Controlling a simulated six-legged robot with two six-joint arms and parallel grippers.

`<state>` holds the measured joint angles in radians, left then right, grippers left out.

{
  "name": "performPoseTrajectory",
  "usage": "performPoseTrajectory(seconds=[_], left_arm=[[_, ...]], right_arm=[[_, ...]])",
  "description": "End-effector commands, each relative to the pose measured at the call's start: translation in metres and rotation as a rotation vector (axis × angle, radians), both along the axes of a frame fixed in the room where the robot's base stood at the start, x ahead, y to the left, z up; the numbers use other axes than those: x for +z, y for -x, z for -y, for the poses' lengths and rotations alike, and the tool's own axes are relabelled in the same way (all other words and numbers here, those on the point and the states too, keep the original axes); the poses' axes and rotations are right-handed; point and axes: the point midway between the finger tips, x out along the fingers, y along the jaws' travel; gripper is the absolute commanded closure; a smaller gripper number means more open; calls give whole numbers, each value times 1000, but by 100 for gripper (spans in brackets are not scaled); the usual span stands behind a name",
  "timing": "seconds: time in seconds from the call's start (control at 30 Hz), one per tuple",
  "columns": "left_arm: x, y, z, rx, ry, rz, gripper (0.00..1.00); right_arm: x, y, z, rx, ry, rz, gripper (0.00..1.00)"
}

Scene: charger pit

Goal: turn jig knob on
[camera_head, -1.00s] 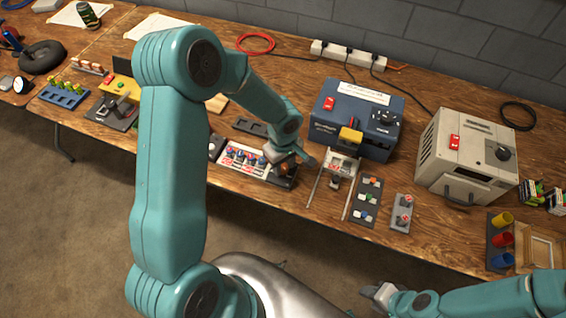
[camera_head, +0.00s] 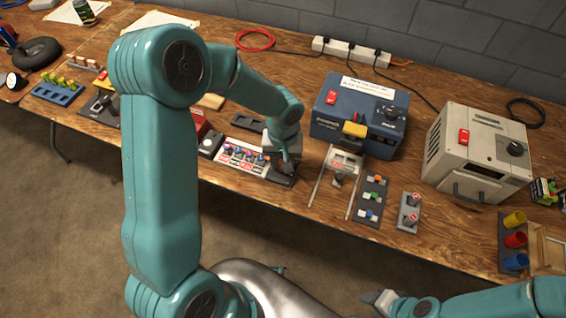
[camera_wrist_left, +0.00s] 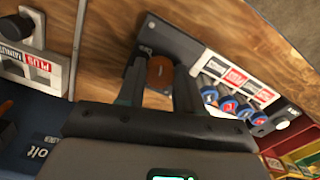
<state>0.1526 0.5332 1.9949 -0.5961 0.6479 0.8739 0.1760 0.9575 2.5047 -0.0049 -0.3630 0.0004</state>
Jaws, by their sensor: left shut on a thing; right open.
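The jig is a long dark board with a white labelled strip (camera_head: 243,167) holding several blue and orange-topped pieces. A dark block (camera_head: 281,181) forms its right end. My left gripper (camera_head: 287,165) points down over that block. In the left wrist view, an orange round knob (camera_wrist_left: 161,72) sits on the dark block between the fingers of my left gripper (camera_wrist_left: 160,76), which is shut on it. The knob's pointer and setting are hidden. My right gripper (camera_head: 377,298) is open and empty, in front of the bench at the lower right.
Right of the jig stand a blue charger box (camera_head: 335,105) and a beige box (camera_head: 447,158). Between them and the bench edge are a small rail stand (camera_head: 346,165), a switch panel (camera_head: 371,198) and a grey plate (camera_head: 409,213). A dark tray lies behind the jig.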

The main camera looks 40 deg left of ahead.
Motion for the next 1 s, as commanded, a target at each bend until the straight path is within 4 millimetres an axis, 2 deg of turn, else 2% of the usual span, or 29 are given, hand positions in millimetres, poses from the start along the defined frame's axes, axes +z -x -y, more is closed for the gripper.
performPoseTrajectory(seconds=[0.4,1.0], left_arm=[[0,-1,-2,-394,-1,5,95],[2,-2,-3,-964,-3,7,95]], right_arm=[[-11,0,0,0,0,0,57],[-10,0,0,0,0,0,57]])
